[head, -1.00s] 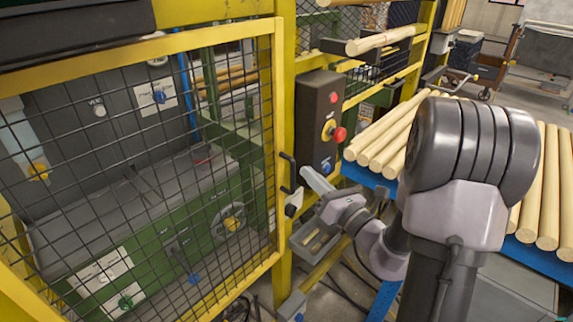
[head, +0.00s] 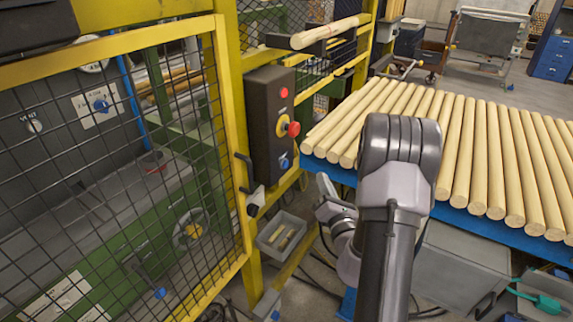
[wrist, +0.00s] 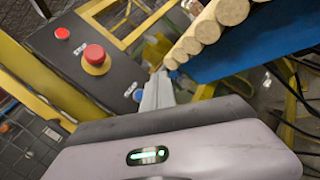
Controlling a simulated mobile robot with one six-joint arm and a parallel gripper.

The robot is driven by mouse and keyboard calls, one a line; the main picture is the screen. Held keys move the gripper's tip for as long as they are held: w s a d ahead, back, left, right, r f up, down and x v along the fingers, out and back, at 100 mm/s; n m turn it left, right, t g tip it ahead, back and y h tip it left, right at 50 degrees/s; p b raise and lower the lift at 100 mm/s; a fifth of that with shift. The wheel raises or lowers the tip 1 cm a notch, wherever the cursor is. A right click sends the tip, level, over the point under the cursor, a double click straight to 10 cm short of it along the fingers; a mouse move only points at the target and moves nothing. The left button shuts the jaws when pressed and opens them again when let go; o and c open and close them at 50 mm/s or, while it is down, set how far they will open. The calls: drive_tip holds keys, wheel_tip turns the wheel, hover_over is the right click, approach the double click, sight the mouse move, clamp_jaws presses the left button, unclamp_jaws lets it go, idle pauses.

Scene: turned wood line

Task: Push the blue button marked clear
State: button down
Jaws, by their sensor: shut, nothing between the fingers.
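The blue button (head: 284,163) is the lowest control on a dark upright control box (head: 262,120) fixed to the yellow fence post. In the wrist view the blue button (wrist: 138,95) lies just left of my fingers. Its label is too small to read. My gripper (head: 321,179) is shut and empty, to the right of the button and slightly lower in the head view. Its light grey fingers (wrist: 158,80) also show in the wrist view, apart from the button. Part of the gripper is hidden behind my arm in the head view.
Above the blue button are a red mushroom button (head: 293,128) on a yellow collar and a small red button (head: 284,92). A blue-edged table (head: 480,222) of turned wood rods stands right of my gripper. A grey bin (head: 268,238) is below the box.

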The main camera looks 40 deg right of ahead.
drive_tip(key=w+a+p, duration=0.3)
drive_tip(key=w, duration=0.4)
drive_tip(key=shift+w+a, duration=0.15)
drive_tip(key=shift+w, duration=0.1)
drive_tip(key=shift+w, duration=0.1)
idle(1.7)
drive_tip(key=shift+w+a, duration=0.15)
drive_tip(key=shift+w, duration=0.15)
drive_tip(key=shift+w+a+p, duration=0.15)
drive_tip(key=shift+w+p, duration=0.15)
drive_tip(key=shift+p, duration=0.15)
idle(0.4)
drive_tip(key=shift+s, duration=0.1)
drive_tip(key=shift+s+d+b, duration=0.3)
drive_tip(key=shift+s, duration=0.3)
drive_tip(key=s, duration=0.1)
drive_tip(key=s+d+b, duration=0.1)
drive_tip(key=s, duration=0.1)
drive_tip(key=s+d, duration=0.1)
drive_tip(key=shift+s+b, duration=0.35)
drive_tip(key=shift+b, duration=0.05)
